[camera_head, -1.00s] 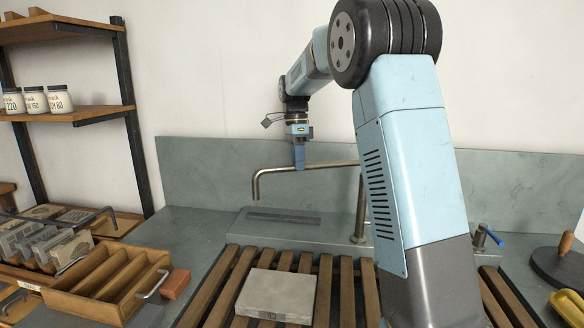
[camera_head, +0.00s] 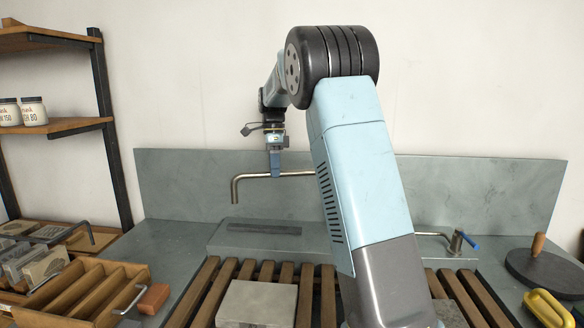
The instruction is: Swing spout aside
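The spout (camera_head: 250,177) is a thin metal pipe with a downturned left end, above the grey sink ledge. It runs sideways in front of the grey back panel, and its right part and post are hidden behind my arm. My gripper (camera_head: 275,172) points down, and its blue fingers overlap the spout a little right of the bend. I see the fingers edge-on, so I cannot tell whether they are closed on the pipe or only beside it.
A grey stone block (camera_head: 257,303) lies on the wooden slats (camera_head: 211,282) below. A wooden divided box (camera_head: 70,305) and a reddish block (camera_head: 154,298) stand left.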

